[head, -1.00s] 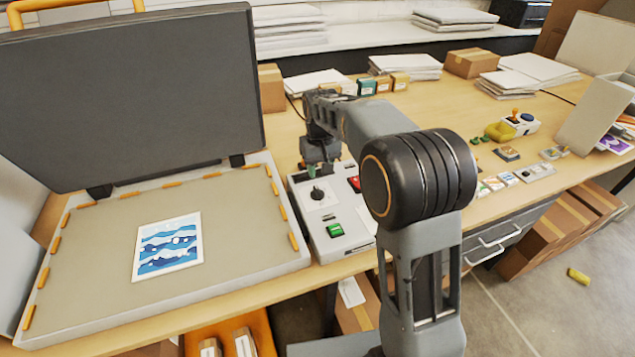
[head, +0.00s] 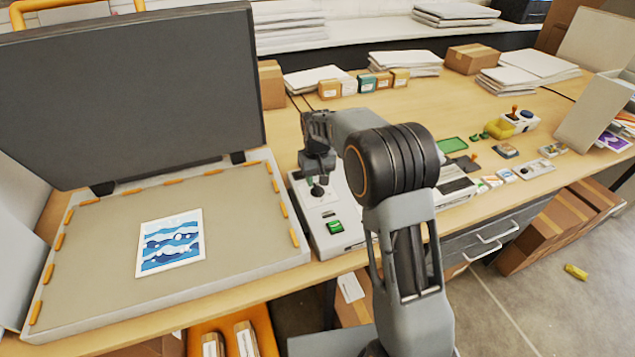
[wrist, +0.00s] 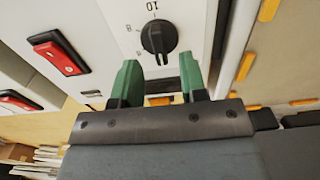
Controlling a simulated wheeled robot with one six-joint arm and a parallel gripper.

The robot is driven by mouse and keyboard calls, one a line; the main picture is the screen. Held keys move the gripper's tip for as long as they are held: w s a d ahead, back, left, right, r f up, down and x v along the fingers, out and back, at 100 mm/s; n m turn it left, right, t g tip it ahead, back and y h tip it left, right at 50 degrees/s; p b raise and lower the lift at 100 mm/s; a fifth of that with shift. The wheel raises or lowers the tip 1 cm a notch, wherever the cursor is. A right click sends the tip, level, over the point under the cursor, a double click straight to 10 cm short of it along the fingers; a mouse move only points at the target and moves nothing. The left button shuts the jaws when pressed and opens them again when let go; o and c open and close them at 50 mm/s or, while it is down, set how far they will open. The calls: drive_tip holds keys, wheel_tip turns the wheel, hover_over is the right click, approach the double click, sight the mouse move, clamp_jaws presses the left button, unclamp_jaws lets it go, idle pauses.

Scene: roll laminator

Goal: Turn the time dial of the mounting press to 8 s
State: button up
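The mounting press has a raised dark lid (head: 130,95) and a control box (head: 330,243) on its right. The black time dial (wrist: 158,38) is on a white panel in the wrist view; numerals 10 and 8 show beside it. Its exact pointer setting is hard to read. The dial also shows in the head view (head: 318,191), just below my gripper (head: 317,177). In the wrist view my gripper (wrist: 160,76) has two green fingertips spread apart, with nothing between them; the dial lies just beyond the gap, and contact cannot be told.
Two red switches (wrist: 59,51) show left of the dial in the wrist view. A blue wave print (head: 170,243) lies on the press bed. Small boxes and paper stacks stand behind.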

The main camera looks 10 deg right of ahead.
sight(318, 189)
drive_tip(key=shift+f, duration=1.45)
clamp_jaws()
